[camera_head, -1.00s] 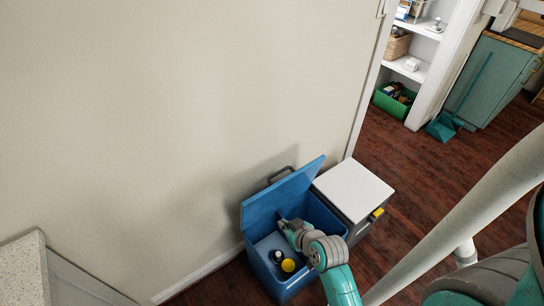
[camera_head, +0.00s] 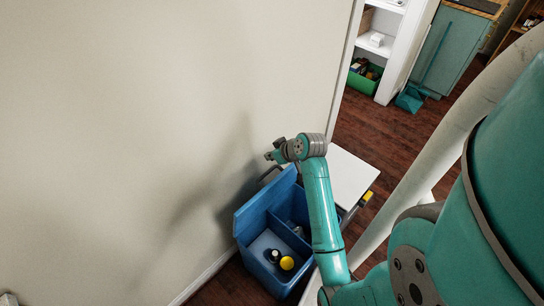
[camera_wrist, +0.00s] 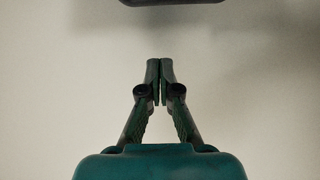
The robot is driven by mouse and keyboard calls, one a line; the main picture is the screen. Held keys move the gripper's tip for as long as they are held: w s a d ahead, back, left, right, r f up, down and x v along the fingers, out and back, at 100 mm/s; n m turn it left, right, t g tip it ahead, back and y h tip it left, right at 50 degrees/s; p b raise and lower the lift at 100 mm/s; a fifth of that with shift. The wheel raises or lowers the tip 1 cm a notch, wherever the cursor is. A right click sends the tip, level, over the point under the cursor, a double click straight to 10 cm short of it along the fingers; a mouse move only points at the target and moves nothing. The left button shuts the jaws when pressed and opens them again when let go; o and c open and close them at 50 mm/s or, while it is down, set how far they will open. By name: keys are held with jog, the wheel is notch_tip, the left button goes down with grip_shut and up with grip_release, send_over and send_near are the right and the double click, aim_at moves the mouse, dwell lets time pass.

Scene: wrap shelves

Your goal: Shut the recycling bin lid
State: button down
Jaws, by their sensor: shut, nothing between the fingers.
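The blue recycling bin (camera_head: 262,278) stands on the floor against the wall. Its blue lid (camera_head: 264,203) is open, tilted up on the wall side. Inside are a yellow-topped item (camera_head: 287,263), a dark item beside it and a divider. A dark handle (camera_head: 270,173) shows at the lid's upper edge, partly hidden. My gripper (camera_head: 270,156) is above the lid's raised edge, close to the wall. In the wrist view my gripper (camera_wrist: 160,72) is shut and empty, with its fingertips together in front of the wall. A dark bar (camera_wrist: 172,2), perhaps the handle, crosses the top edge.
A white-topped bin (camera_head: 352,178) with a yellow pedal or latch stands right beside the blue bin. The wall (camera_head: 130,130) is close behind the lid. Shelves with a green box (camera_head: 364,78) and a teal dustpan (camera_head: 410,98) are farther off. Wooden floor (camera_head: 375,135) between is clear.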

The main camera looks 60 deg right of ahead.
jog(key=shift+w+d+f, duration=0.1)
jog(key=shift+w+f, duration=0.1)
jog(key=shift+f, duration=1.45)
jog(key=shift+w+f, duration=0.2)
jog(key=shift+f, duration=1.45)
